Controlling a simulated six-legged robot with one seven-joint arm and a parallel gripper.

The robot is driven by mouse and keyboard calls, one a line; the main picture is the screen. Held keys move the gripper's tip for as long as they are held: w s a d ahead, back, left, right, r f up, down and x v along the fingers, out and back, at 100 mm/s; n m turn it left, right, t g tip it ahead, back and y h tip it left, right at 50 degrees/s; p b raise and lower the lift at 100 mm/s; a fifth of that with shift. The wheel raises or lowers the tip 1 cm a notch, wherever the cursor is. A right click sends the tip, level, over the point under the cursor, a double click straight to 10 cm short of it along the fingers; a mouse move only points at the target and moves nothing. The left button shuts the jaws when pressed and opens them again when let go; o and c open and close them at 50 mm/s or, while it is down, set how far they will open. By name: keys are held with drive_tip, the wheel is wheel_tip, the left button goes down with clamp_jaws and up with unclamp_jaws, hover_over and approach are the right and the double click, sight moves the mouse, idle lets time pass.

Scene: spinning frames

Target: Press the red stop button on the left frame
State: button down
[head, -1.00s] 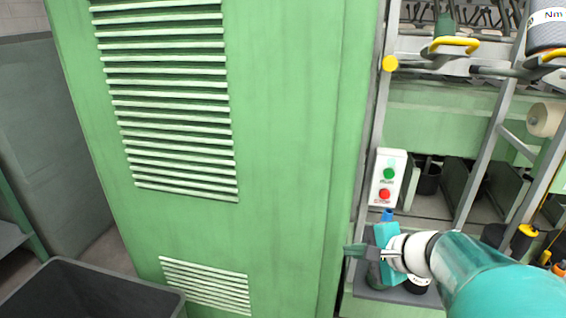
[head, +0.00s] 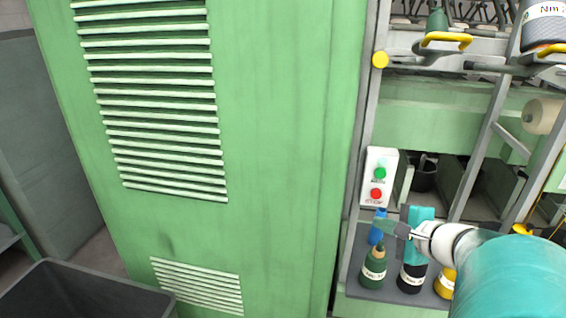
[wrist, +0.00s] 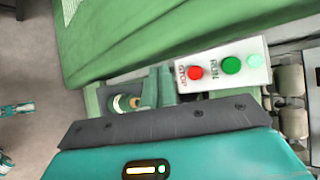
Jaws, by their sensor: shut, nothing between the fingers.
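The white control box (head: 379,163) is mounted on the left frame, right of the big green cabinet. Its red stop button (head: 376,194) is at the bottom, below a green button (head: 380,173). In the wrist view the stop button (wrist: 195,73) is marked STOP, beside the green RUN button (wrist: 231,65). My gripper (head: 377,222) is shut and empty. It points left, a little below the box in the head view, apart from the button. In the wrist view its fingers (wrist: 160,86) lie left of the stop button.
The green cabinet (head: 280,150) stands close on the left. Several spools, one dark green (head: 374,266) and one blue (head: 377,228), stand on a grey shelf below my gripper. A dark bin (head: 90,290) is at lower left.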

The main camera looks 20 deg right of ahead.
drive_tip(key=shift+w+d, duration=0.65)
drive_tip(key=shift+w, duration=0.3)
drive_tip(key=shift+w+d, duration=0.7)
drive_tip(key=shift+w, duration=0.3)
drive_tip(key=shift+w+d, duration=0.65)
drive_tip(key=shift+w, duration=0.3)
drive_tip(key=shift+w+d, duration=0.25)
drive_tip(key=shift+w, duration=0.1)
drive_tip(key=shift+w+d, duration=0.3)
drive_tip(key=shift+w, duration=0.1)
idle(0.5)
idle(0.3)
drive_tip(key=shift+s+a, duration=0.55)
drive_tip(key=shift+s, duration=0.2)
drive_tip(key=s+a, duration=0.1)
drive_tip(key=s, duration=0.1)
drive_tip(key=s+a, duration=0.1)
drive_tip(key=s, duration=0.1)
drive_tip(key=shift+a, duration=0.4)
